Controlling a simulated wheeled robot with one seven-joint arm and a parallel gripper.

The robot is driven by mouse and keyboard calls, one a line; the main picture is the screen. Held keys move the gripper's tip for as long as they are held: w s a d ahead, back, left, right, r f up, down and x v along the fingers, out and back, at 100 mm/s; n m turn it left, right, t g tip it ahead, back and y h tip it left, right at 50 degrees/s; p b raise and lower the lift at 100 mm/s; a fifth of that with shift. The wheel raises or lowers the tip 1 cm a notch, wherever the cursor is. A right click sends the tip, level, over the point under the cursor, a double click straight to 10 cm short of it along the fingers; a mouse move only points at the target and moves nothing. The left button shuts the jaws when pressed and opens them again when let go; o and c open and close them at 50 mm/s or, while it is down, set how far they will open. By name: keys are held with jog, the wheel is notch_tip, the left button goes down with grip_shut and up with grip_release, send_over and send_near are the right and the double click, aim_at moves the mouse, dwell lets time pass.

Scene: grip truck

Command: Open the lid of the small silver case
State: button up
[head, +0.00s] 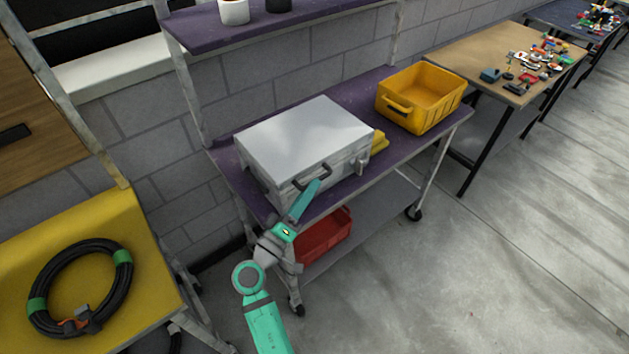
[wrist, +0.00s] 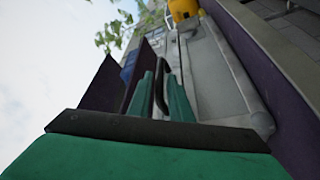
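The small silver case (head: 303,137) lies on the purple top of a wheeled cart, its lid down. A dark handle (head: 313,178) is on its front face, with a latch (head: 361,166) to the right. My gripper (head: 314,187) is at the handle. In the wrist view, its green fingers (wrist: 160,88) stand on either side of the dark handle (wrist: 160,78). Whether they press on it cannot be told. The case's silver surface (wrist: 208,75) shows beside the right finger.
A yellow crate (head: 422,97) stands right of the case, with a small yellow thing (head: 379,142) between them. A red crate (head: 323,238) is on the lower shelf. A yellow table with a black cable coil (head: 78,287) is at left. The floor at right is clear.

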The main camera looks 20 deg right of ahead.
jog(key=shift+x, duration=1.6)
grip_shut()
jog(key=shift+r, duration=0.1)
